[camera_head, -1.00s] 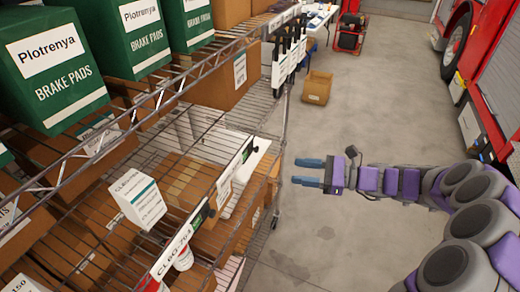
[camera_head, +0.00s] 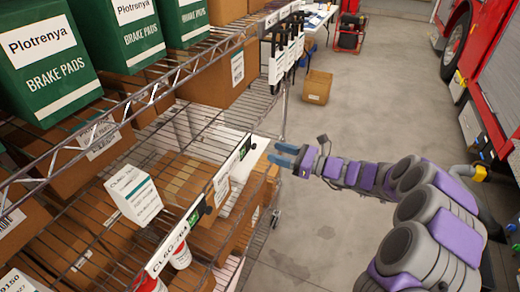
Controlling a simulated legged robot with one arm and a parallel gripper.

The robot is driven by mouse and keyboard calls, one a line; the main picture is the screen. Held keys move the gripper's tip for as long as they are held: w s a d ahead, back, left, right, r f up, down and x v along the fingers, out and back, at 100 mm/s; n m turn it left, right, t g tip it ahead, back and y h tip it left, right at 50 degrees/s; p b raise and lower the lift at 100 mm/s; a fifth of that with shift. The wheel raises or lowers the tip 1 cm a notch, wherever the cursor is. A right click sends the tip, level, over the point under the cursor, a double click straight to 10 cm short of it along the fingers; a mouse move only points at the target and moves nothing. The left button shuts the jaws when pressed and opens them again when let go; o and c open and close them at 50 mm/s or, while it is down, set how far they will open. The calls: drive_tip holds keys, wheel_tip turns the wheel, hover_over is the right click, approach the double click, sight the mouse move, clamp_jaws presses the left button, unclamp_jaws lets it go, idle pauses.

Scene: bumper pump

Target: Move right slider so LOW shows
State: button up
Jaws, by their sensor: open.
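A label strip with sliders runs along the front edge of the middle wire shelf. Its right slider (camera_head: 245,149) shows a small green patch near the strip's far end, too small to read. A second slider (camera_head: 194,216) with a green patch sits nearer, beside the "CL60" label (camera_head: 167,251). My gripper (camera_head: 283,155) has blue fingers, apart and empty. It points left and is just right of the strip's far end in the picture. I cannot tell whether it touches the shelf.
The wire shelving holds green brake pad boxes (camera_head: 40,62), cardboard boxes and a white carton (camera_head: 133,196). A red truck (camera_head: 490,75) stands at right. Bare floor (camera_head: 385,105) lies between.

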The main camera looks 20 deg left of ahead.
sight(252, 146)
drive_tip(key=a, duration=0.7)
drive_tip(key=shift+w+b, duration=0.2)
drive_tip(key=shift+b, duration=0.15)
drive_tip(key=shift+d, duration=0.1)
drive_tip(key=shift+c, duration=0.4)
clamp_jaws()
